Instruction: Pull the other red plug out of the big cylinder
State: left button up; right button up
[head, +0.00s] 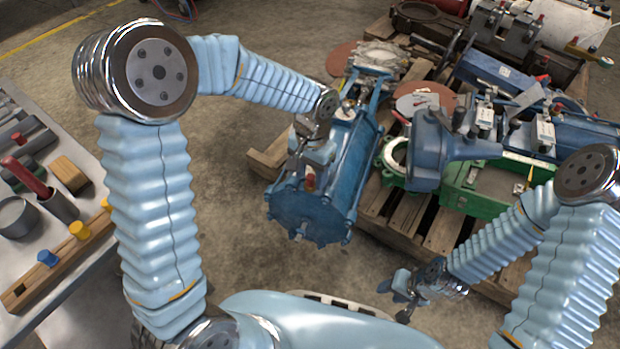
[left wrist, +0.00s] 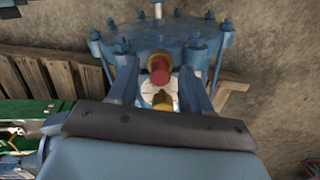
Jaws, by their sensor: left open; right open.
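The big blue cylinder (head: 345,185) lies on the pallet with its round bolted end towards me. A red plug (head: 310,182) stands on its upper side near that end. In the left wrist view the red plug (left wrist: 159,67) sits in a brass-coloured fitting. My left gripper (head: 314,163) is over the cylinder, close to the plug. Its fingers (left wrist: 158,82) are open, one on each side of the plug in the picture; I cannot tell whether they touch it. My right gripper (head: 402,290) is open and empty, low in front of the pallet.
A bench (head: 75,225) at the left holds a wooden rack (head: 60,262) with blue and yellow plugs, a grey cup with a red handle in it, and other parts. Blue and green machines (head: 480,195) crowd the pallet (head: 395,220) right of the cylinder. The floor before the cylinder is bare.

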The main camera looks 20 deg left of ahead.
aim_at(312, 175)
pick_arm(q)
jog(key=shift+c, duration=0.2)
grip_shut()
jog(key=shift+r, duration=0.15)
jog(key=shift+w+r+p, duration=0.15)
jog(key=shift+r+p, duration=1.1)
jog(key=shift+r, duration=0.2)
jog(key=shift+w+r+p, duration=0.1)
jog(key=shift+r+p, duration=1.1)
jog(key=shift+r, duration=0.2)
